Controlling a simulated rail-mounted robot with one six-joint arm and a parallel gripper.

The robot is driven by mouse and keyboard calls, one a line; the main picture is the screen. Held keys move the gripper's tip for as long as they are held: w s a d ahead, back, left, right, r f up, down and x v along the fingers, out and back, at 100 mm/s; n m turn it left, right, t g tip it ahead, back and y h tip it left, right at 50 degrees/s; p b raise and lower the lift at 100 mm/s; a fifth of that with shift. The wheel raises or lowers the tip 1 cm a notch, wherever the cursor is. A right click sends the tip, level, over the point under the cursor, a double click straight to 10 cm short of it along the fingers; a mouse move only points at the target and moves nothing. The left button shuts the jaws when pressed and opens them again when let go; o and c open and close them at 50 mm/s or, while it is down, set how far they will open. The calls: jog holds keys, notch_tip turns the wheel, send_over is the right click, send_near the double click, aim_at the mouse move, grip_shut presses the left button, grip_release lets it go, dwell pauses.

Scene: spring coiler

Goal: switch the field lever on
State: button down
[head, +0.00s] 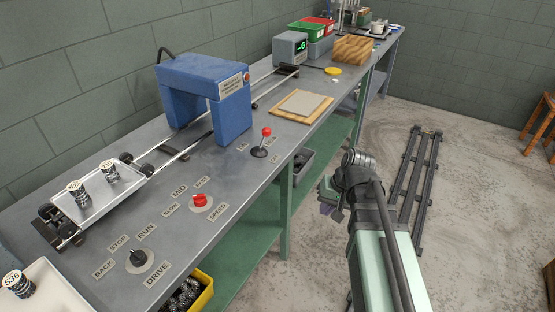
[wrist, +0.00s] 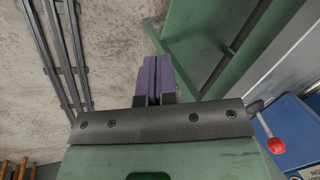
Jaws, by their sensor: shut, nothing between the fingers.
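A lever with a red ball (head: 266,132) stands on the grey bench top, in front of the blue coiler arch. Its shaft leans slightly right in the head view, with small labels on both sides that are too small to read surely. The lever's red ball also shows at the lower right of the wrist view (wrist: 276,146). My gripper (head: 328,198) is out over the aisle in front of the bench, to the right of the lever and apart from it. Its purple fingers (wrist: 158,78) are shut with nothing between them.
The blue arch (head: 230,112) spans rails behind the lever. A red knob (head: 200,201) and a black DRIVE knob (head: 138,256) are nearer on the bench. A board with a grey pad (head: 302,104) lies right of the lever. Floor rails (head: 418,185) run along the aisle.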

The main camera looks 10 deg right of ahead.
jog(key=w+f+m+t+y+b, duration=0.1)
jog(key=w+f+t+y+b, duration=0.1)
jog(key=w+f+y+b, duration=0.55)
jog(key=w+d+r+m+t+y+b, duration=0.1)
jog(key=w+r+t+y, duration=0.4)
jog(key=w+r, duration=0.5)
notch_tip(320, 180, up, 4)
jog(key=shift+d+r+m+t+y, duration=0.1)
jog(key=shift+d+m+t+y, duration=0.25)
jog(key=shift+y, duration=0.5)
jog(key=shift+a, duration=0.1)
jog(key=p+x, duration=0.2)
jog(key=x, duration=1.2)
jog(key=shift+w, duration=0.1)
